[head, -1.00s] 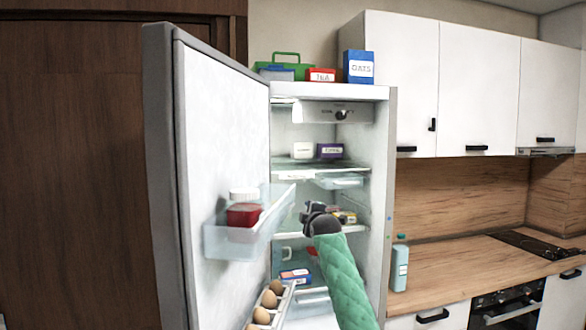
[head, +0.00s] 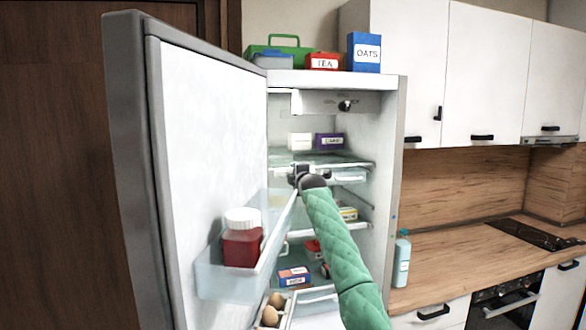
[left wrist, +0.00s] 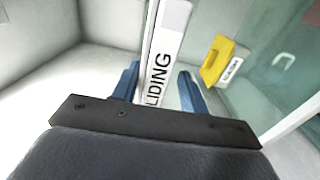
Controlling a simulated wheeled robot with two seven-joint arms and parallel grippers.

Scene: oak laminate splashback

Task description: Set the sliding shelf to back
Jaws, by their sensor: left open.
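The sliding shelf (head: 281,160) is a glass shelf in the upper part of the open fridge. Its white front strip (left wrist: 168,60) shows "LIDING" in black letters in the left wrist view; the rest of the word is out of sight. My left gripper (head: 300,176) is at the shelf's front edge in the head view and hides the strip there. In the left wrist view its two blue fingers (left wrist: 160,88) are open, one on each side of the strip. I cannot tell whether they touch it. My right gripper is not in view.
A white tub (head: 300,141) and a purple box (head: 329,141) stand at the shelf level. The open door (head: 215,130) with its bins (head: 228,280) bounds the left. A yellow box (left wrist: 215,62) lies below. The fridge side wall (head: 388,150) is close on the right.

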